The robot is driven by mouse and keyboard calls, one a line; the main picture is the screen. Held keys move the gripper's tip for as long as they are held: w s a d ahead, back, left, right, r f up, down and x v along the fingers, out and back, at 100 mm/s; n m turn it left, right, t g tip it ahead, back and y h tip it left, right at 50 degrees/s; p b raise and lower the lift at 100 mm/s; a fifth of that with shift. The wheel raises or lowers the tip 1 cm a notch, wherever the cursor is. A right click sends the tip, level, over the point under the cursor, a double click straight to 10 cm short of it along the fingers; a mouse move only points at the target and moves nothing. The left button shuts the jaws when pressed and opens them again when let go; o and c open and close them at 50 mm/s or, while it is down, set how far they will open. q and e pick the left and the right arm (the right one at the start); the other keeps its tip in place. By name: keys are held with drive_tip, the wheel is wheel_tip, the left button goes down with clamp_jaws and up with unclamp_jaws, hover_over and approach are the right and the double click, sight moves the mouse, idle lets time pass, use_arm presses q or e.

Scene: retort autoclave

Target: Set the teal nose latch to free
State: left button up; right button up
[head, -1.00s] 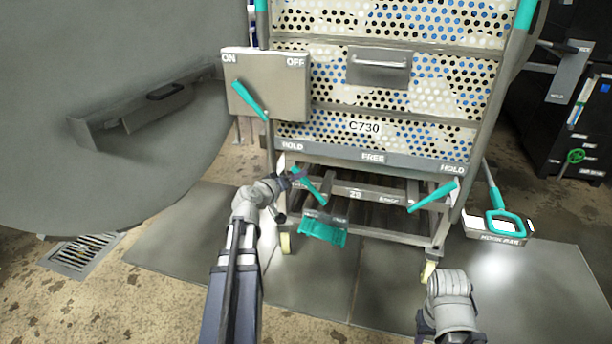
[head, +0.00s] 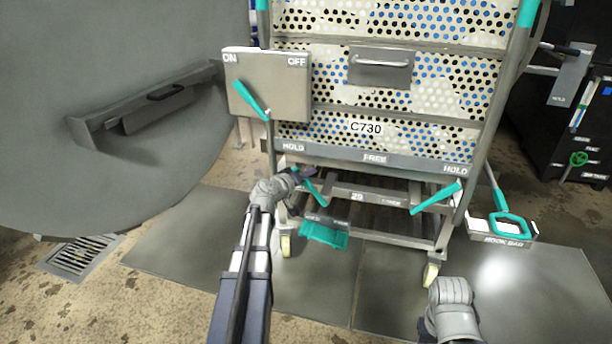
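Two teal levers hang below the HOLD–FREE–HOLD strip (head: 372,157) on the front of the cart: a left lever (head: 317,193) and a right lever (head: 436,198). The left lever slants down to the right from under the left HOLD mark. The right lever slants down to the left from under the right HOLD mark. Neither points straight down below FREE. My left gripper (head: 304,174) is at the upper end of the left lever; its fingers are small and dark, so contact and opening cannot be told. My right wrist shows at the bottom edge; its fingers are out of view.
A grey ON/OFF box (head: 285,95) with a teal handle (head: 252,100) is above my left gripper. A teal pedal (head: 325,234) hangs low under the cart. A teal-handled hook bar (head: 508,226) stands at right. A big round grey door (head: 90,60) fills the left.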

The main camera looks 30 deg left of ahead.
use_arm(q)
clamp_jaws()
idle(1.0)
